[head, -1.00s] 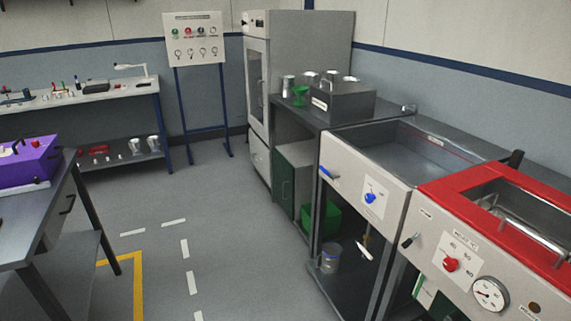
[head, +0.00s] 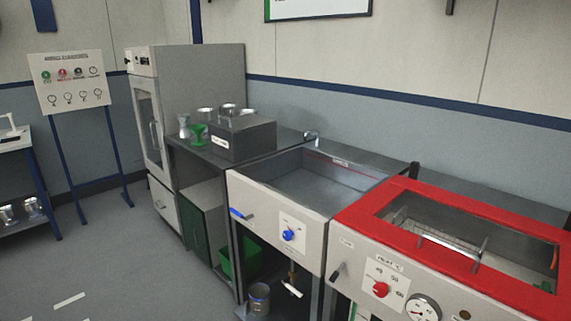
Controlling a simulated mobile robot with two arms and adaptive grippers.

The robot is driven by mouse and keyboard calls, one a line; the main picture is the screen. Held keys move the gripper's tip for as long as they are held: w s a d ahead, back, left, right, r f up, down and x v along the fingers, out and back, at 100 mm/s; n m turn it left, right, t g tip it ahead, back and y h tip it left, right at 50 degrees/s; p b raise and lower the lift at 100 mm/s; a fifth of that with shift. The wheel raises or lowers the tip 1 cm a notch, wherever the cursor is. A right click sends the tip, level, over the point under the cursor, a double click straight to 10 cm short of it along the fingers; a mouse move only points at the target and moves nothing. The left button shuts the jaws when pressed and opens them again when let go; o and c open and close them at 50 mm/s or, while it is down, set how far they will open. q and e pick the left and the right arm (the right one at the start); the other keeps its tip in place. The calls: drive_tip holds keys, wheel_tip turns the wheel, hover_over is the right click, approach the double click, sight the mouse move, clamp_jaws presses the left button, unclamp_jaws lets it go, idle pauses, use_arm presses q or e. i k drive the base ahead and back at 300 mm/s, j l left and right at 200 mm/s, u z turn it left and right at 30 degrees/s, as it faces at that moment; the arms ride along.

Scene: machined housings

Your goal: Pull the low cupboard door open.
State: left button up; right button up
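The low cupboard (head: 206,196) stands under the dark counter, left of the sink unit. The door's handle is too small to make out clearly. Neither of my grippers shows in the head view.
A tall grey cabinet (head: 203,80) stands left of the counter. A green bin (head: 238,262) and a metal can (head: 259,298) are below the counter and sink. A red-topped bath unit (head: 395,207) is at right. The floor (head: 120,262) before the cupboard is clear.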

sight(194, 219)
drive_tip(key=i+j+z, duration=0.2)
drive_tip(key=i+j, duration=0.2)
drive_tip(key=j, duration=0.2)
drive_tip(key=i+j+z, duration=0.25)
drive_tip(key=j, duration=0.4)
drive_tip(key=i+j+z, duration=0.1)
drive_tip(key=i+j, duration=0.15)
drive_tip(key=i+j+z, duration=0.1)
drive_tip(key=j, duration=0.35)
